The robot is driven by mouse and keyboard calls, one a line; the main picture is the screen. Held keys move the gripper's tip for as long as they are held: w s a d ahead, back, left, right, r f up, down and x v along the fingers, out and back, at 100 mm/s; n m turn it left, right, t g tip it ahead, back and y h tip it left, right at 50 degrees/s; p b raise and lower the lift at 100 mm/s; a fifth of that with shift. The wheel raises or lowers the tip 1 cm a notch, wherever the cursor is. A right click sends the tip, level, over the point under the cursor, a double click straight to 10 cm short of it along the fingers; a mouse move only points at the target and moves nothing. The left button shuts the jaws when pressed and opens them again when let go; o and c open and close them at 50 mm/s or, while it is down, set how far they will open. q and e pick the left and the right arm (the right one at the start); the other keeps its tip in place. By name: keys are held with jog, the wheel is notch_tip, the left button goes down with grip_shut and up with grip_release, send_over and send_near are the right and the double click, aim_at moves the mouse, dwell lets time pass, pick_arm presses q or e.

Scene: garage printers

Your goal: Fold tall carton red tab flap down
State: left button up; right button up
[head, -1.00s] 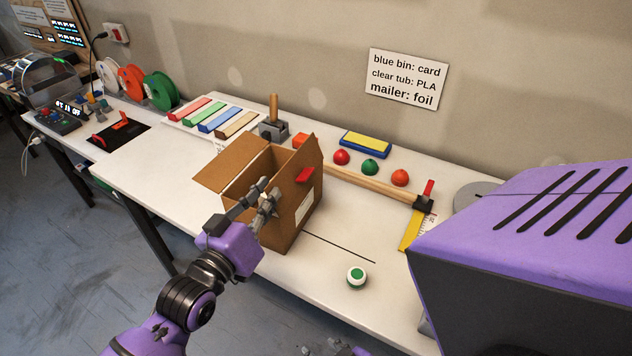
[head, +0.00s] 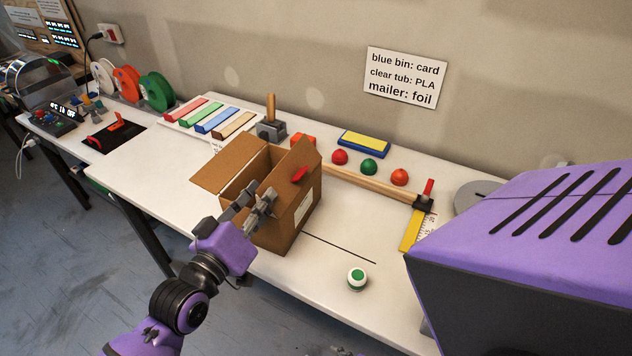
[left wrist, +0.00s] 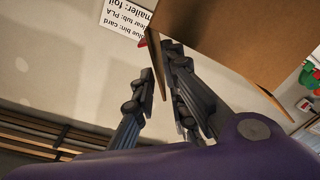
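The tall brown carton (head: 294,220) stands upright on the white table, open at the top. One side flap hangs outward to the left. The flap with the red tab (head: 300,175) stands up on the right side. My left gripper (head: 255,206) is at the carton's near upper side, left of and below the red tab. In the left wrist view my left gripper (left wrist: 163,82) has its fingers spread, with a thin cardboard edge between them. A bit of red tab shows beside that edge. I cannot tell whether the fingers touch the cardboard.
Behind the carton are a wooden bar (head: 370,185), coloured domes (head: 369,166) and a blue-yellow block (head: 364,144). A green-white round button (head: 357,278) is at the front right. A stamp-like tool (head: 271,128) stands behind left.

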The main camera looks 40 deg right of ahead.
pick_arm(q)
jog(key=shift+a, duration=0.1)
jog(key=v, duration=0.3)
jog(key=shift+s+a+p, duration=0.2)
jog(key=shift+a+p, duration=0.1)
pick_arm(e)
jog(key=shift+w+d+r, duration=0.2)
jog(key=shift+w+r, duration=0.1)
jog(key=shift+r, duration=0.15)
pick_arm(q)
jog(key=o, duration=0.6)
jog(key=v, duration=1.2)
jog(key=shift+a, duration=0.1)
pick_arm(e)
jog(key=shift+a+f, duration=0.1)
